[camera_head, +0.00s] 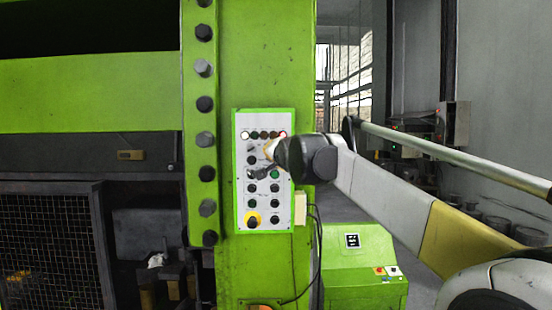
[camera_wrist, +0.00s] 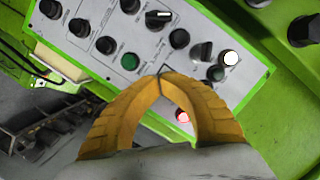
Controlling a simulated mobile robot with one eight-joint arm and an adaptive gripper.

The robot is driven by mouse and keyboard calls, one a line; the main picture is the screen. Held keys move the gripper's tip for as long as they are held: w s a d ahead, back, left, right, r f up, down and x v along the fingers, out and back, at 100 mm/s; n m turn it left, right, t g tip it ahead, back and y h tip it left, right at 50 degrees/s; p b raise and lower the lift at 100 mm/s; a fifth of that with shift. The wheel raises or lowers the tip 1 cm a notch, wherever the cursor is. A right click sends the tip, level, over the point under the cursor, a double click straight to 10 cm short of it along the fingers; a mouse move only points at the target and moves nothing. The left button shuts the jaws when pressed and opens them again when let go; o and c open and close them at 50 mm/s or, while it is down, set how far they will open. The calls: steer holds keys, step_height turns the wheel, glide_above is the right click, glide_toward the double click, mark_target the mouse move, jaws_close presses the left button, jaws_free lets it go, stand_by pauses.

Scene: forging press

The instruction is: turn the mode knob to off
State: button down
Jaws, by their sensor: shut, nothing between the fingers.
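The control panel (camera_head: 240,190) is a light plate with a green frame on the press column. Two rotary knobs show in the wrist view: one with a white pointer bar (camera_wrist: 158,17), and a dark one (camera_wrist: 201,52) near the white lamp. The labels are too small to read, so I cannot tell which is the mode knob. My gripper (camera_head: 268,150) is in front of the upper panel. Its yellow fingers (camera_wrist: 160,74) meet at the tips, shut and empty, between the green button (camera_wrist: 130,62) and the dark knob. Contact with the panel cannot be told. The fingers hide part of the lamp row.
A column of large bolts (camera_head: 205,139) runs left of the panel. A small box (camera_head: 300,208) with a cable sits at its right. A green cabinet (camera_head: 362,270) stands below right.

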steer(key=f+b+v, duration=0.1)
steer(key=v, duration=0.7)
steer(key=shift+a+r, duration=0.2)
steer(key=shift+r, duration=0.1)
stand_by(0.3)
steer(key=shift+f, duration=0.15)
steer(key=s+d+f+n+g+h+b, duration=0.1)
steer(key=s+d+f+b, duration=0.4)
steer(key=s+f+b, duration=0.7)
steer(key=s+d+f+n+g+h+b, duration=0.1)
steer(key=s+f+b, duration=1.2)
steer(key=f, duration=2.6)
steer(key=s+d+f+n+g+h+b, duration=0.1)
steer(key=s+d+f+n+g+b, duration=0.4)
steer(key=f, duration=2.1)
steer(key=s+d+g+b, duration=0.1)
steer(key=s+d+b, duration=0.1)
steer(key=s+b, duration=0.2)
steer(key=s+d+b, duration=0.2)
steer(key=s+b, duration=0.2)
steer(key=s, duration=0.2)
steer(key=shift+d+f+g, duration=0.25)
steer(key=shift+f+g, duration=0.1)
steer(key=shift+g, duration=0.05)
